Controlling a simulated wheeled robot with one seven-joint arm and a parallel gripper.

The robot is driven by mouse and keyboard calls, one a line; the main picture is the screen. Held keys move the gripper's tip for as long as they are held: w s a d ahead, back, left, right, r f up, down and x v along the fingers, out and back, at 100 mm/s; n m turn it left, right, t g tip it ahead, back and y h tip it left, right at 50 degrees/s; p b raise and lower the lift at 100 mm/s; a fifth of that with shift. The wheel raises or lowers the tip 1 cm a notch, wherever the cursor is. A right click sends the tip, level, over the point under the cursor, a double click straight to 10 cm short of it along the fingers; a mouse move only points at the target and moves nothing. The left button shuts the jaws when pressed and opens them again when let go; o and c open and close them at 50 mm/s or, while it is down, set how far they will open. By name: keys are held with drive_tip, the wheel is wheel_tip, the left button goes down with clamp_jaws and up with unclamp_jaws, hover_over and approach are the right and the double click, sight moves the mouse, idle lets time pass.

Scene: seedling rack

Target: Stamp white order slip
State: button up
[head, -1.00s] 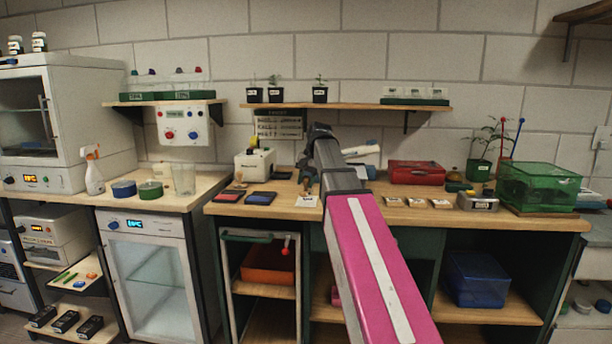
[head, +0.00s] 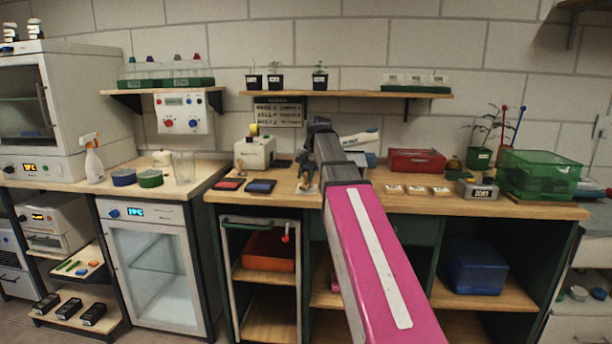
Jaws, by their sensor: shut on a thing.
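My pink and grey arm reaches over the counter in the head view. My gripper (head: 306,174) is at its far end, small and partly dark against the counter. It is shut on a small brownish thing that looks like a stamp (head: 304,183), mostly hidden by the fingers. The white order slip (head: 312,190) lies on the counter right under the gripper, partly covered. I cannot tell whether the stamp touches it. A red ink pad (head: 228,184) and a blue ink pad (head: 260,186) lie to the left of the slip.
A white machine (head: 255,153) stands behind the ink pads. To the right are several small cards (head: 416,189), a red box (head: 417,160), a grey device with a display (head: 478,190) and a green bin (head: 540,174). A shelf (head: 345,94) with potted seedlings hangs above.

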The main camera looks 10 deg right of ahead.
drive_tip(key=shift+f, duration=0.55)
idle(0.5)
drive_tip(key=shift+r, duration=0.15)
idle(0.5)
drive_tip(key=shift+r, duration=3.4)
